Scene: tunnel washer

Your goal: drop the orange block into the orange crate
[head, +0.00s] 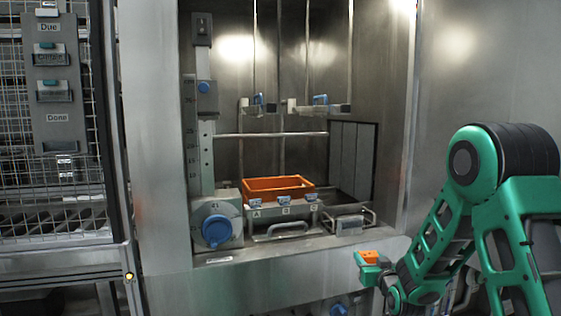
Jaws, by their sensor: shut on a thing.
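The orange crate (279,194) sits inside the steel washer bay, on a low steel stand in the middle. Its open top faces up, and its inner floor is mostly hidden. My gripper (369,262) is at the lower right, outside the bay, in front of the sill. It is shut on the orange block (370,256), whose top shows at the gripper's end. The block is to the right of the crate and lower in the picture. Parts of the fingers are too small to make out.
A blue knob (216,230) on a grey housing stands left of the crate. Blue clips (285,199) and metal handles (288,229) line the stand's front. A horizontal bar (270,134) crosses the bay above the crate. A wire-mesh rack (40,120) stands at far left.

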